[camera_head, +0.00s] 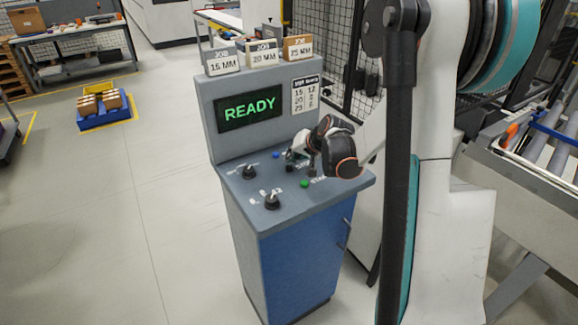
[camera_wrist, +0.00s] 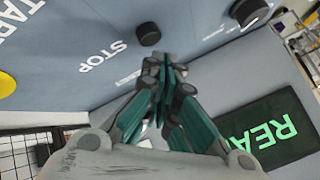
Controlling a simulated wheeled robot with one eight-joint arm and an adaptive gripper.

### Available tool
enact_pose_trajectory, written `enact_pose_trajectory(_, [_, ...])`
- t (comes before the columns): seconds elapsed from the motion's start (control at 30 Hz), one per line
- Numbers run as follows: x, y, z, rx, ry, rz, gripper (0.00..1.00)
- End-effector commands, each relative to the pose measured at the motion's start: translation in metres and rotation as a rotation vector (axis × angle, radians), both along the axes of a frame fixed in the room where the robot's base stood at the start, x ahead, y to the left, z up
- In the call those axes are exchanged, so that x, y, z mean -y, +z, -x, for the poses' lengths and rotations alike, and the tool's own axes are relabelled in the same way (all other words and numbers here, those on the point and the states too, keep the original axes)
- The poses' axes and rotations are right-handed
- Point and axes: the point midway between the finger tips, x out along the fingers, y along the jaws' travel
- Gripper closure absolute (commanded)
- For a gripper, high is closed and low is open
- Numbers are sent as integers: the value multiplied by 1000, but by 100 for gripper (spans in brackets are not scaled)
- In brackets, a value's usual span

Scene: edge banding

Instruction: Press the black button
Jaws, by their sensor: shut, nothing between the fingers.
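The black button (camera_wrist: 148,34) is a short round cylinder on the grey panel, beside the white STOP lettering in the wrist view. My gripper (camera_wrist: 163,62) is shut and empty, its fingertips just below the button in that picture. A small gap seems to show between them, but I cannot tell the height. In the head view, my gripper (camera_head: 290,158) is over the rear right part of the console top (camera_head: 240,190).
A green button (camera_head: 305,184) lies in front of my gripper, and a blue button (camera_head: 276,155) is just left of it. Black rotary knobs (camera_head: 247,171) stand farther left. The upright panel behind bears a READY screen (camera_head: 250,108). A yellow round part (camera_wrist: 6,84) shows in the wrist view.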

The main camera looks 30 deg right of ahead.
Motion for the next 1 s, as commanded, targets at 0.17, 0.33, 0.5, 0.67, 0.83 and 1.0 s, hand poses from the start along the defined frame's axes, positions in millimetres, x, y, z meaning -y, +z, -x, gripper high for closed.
enact_pose_trajectory(0.17, [0,0,0,0,0,0,100])
enact_pose_trajectory(0.33, [0,2,0,0,0,0,100])
enact_pose_trajectory(0.5, [0,14,0,0,0,0,100])
enact_pose_trajectory(0.67, [0,29,0,0,0,0,100])
enact_pose_trajectory(0.83, [0,44,0,0,0,0,100])
enact_pose_trajectory(1.0, [0,51,0,0,0,0,100])
